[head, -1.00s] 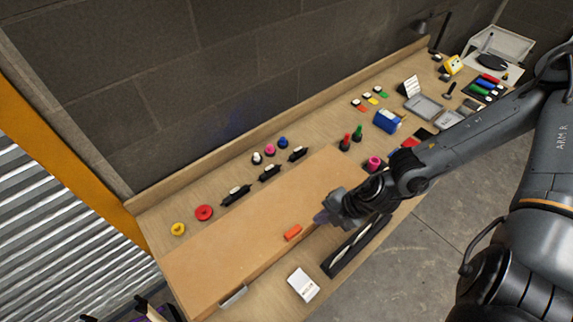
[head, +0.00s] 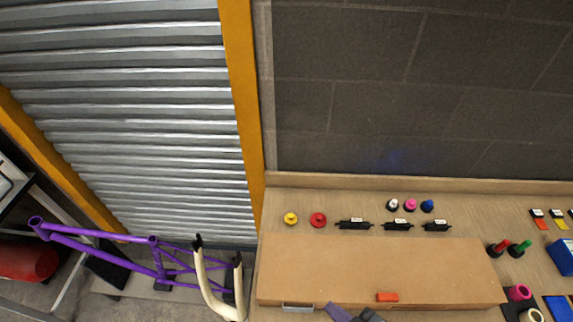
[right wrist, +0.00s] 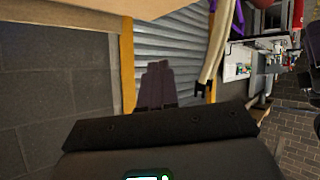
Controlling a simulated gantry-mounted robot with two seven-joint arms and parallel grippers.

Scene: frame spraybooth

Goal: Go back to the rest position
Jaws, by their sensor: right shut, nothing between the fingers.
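My right gripper (head: 336,308) shows at the bottom edge of the head view, in front of the long brown box on the bench. Only its finger ends and a dark part show there. In the right wrist view my right gripper (right wrist: 158,68) has its two dark fingers together, with nothing between them. The fingers point toward the ribbed metal shutter in that view.
The brown box (head: 380,268) carries an orange block (head: 387,297). A purple bike frame (head: 100,240) with a cream fork (head: 202,280) stands left of the bench.

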